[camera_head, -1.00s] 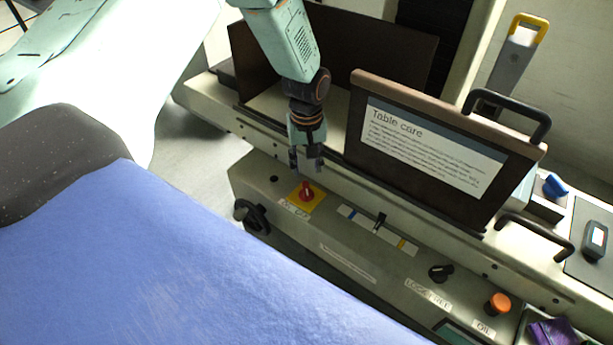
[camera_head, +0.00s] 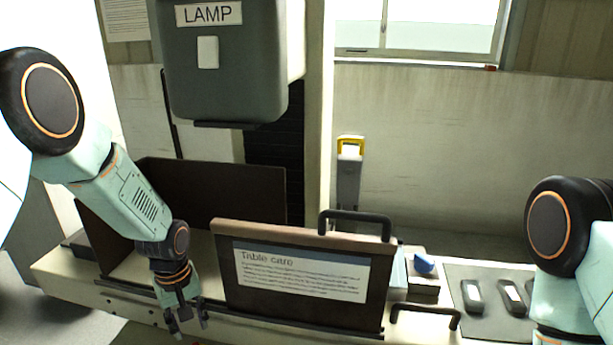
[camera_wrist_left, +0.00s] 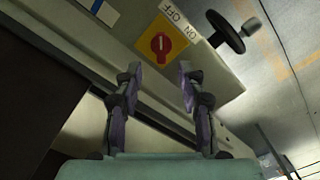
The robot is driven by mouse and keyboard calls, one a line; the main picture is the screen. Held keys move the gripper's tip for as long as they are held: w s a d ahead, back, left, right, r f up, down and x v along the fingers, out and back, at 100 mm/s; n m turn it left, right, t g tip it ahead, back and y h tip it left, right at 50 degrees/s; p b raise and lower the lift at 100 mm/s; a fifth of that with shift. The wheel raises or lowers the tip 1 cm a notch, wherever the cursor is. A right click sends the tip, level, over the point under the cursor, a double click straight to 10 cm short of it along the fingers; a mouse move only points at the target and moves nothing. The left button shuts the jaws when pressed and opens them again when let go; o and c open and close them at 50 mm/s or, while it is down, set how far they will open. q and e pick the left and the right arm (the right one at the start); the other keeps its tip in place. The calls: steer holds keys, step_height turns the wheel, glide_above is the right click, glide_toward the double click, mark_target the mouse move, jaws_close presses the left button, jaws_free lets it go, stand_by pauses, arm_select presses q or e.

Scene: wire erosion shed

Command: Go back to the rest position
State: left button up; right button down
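My left gripper (camera_head: 188,326) hangs pointing down in front of the machine's bed, left of the sign board. In the left wrist view its two fingers (camera_wrist_left: 160,72) stand apart with nothing between them. Beyond the fingertips is a red rotary switch (camera_wrist_left: 161,43) on a yellow plate, marked ON and OFF.
A dark "Table care" board (camera_head: 300,277) with a handle stands close right of my left gripper. A "LAMP" box (camera_head: 225,75) hangs above. A dark mat (camera_head: 488,325) with dark handheld items lies at right. A black handwheel (camera_wrist_left: 229,37) sticks out near the switch.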

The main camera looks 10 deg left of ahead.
arm_select(q)
steer(key=s+d+f+m, duration=0.25)
steer(key=s+f, duration=0.25)
steer(key=s, duration=0.3)
steer(key=s+d+f+m, duration=0.1)
steer(key=s+d+f, duration=0.35)
steer(key=s, duration=0.35)
steer(key=s+m, duration=0.4)
steer(key=s, duration=1.2)
step_height(320, 180, down, 15)
steer(key=b, duration=1.4)
steer(key=shift+w, duration=0.35)
steer(key=shift+d+r, duration=0.1)
